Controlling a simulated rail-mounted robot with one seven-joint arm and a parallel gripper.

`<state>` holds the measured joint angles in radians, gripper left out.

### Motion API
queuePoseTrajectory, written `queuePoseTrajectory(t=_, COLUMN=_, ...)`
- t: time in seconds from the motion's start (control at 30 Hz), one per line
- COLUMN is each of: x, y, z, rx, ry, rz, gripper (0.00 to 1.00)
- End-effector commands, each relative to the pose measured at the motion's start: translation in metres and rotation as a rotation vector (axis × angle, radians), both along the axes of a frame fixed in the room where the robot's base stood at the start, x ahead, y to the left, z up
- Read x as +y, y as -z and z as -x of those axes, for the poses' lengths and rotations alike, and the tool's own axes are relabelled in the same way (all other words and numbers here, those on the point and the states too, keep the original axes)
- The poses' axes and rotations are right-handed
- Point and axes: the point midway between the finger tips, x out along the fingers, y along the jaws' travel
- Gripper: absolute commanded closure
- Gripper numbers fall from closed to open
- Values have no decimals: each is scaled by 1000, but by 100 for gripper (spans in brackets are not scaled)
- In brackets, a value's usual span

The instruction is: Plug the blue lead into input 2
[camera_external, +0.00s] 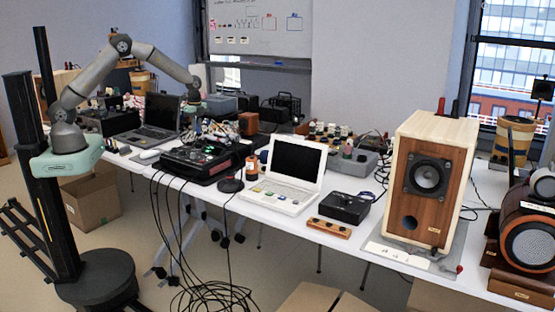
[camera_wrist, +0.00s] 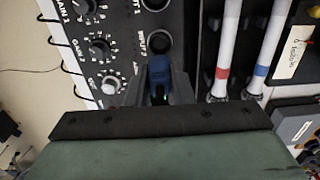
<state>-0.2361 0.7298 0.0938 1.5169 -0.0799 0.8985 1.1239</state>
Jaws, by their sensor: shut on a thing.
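In the wrist view, my gripper (camera_wrist: 160,95) is shut on the blue plug (camera_wrist: 160,68) of the blue lead. The plug is over the black input panel (camera_wrist: 176,15), just below a round dark socket (camera_wrist: 157,43). Another socket (camera_wrist: 155,4) is at the top edge. Labels beside the sockets are sideways and only partly readable. Any hole under the plug is hidden, and I cannot tell whether the plug is seated. In the external view, my gripper (camera_external: 196,112) is small, above the black mixer (camera_external: 205,160).
In the wrist view, knobs (camera_wrist: 99,47) line the panel's left side. In the external view, a laptop (camera_external: 155,118), white computer (camera_external: 288,178) and wooden speaker (camera_external: 425,180) crowd the table.

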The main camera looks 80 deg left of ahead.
Motion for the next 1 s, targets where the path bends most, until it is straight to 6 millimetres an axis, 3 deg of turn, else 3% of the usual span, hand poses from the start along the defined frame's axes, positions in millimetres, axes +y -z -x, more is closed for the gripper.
queuePoseTrajectory(t=0.7, x=0, y=51, z=0, rx=1, ry=0, rz=1, gripper=100)
queuePoseTrajectory(t=1.0, x=0, y=57, z=0, rx=0, ry=0, rz=0, gripper=100)
